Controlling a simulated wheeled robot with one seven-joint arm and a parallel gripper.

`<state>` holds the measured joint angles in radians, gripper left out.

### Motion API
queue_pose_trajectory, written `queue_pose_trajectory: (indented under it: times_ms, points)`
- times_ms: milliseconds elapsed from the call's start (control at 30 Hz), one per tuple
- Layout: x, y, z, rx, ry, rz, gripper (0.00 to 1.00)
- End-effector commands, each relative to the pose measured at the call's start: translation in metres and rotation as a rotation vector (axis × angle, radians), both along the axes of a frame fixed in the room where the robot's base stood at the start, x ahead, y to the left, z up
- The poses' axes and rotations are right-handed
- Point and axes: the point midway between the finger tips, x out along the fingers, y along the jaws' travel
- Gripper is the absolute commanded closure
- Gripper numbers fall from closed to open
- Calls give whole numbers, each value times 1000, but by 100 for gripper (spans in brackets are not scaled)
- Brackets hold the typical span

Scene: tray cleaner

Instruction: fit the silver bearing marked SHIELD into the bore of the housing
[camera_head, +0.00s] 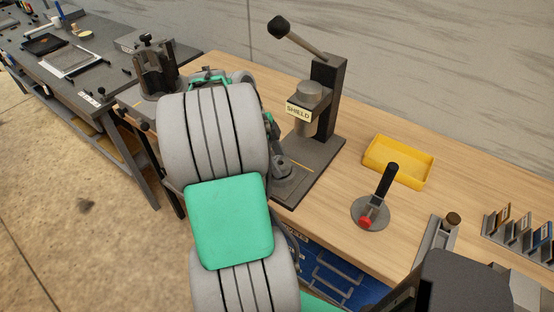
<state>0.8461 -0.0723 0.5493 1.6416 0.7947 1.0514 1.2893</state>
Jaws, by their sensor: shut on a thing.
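A cream tag reading SHIELD (298,112) shows at the front of a silver-grey cylinder (305,127) at the bench press. I cannot tell whether this cylinder is the bearing or part of the press. A round dark grey part (284,178), possibly the housing, stands on the press base just right of my arm. Its bore cannot be made out. My own grey and green arm fills the middle of the view. It hides my gripper's fingertips and anything between them. Small dark and green parts of mine show along the arm's right edge, close to the press.
The black press (327,85) has a raised lever with a dark knob. A yellow tray (398,162) and a round stand with a black handle (371,212) are to its right. A labelled rack (518,235) stands far right. Bare wood lies between them.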

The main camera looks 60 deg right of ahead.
Motion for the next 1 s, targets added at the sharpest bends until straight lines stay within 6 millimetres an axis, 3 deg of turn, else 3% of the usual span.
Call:
queue_pose_trajectory:
  times_ms: [900, 933, 1000]
  points:
    - [0, 0, -7, -1, 0, 0, 96]
    - [0, 0, -7, -1, 0, 0, 42]
    - [0, 0, -7, -1, 0, 0, 37]
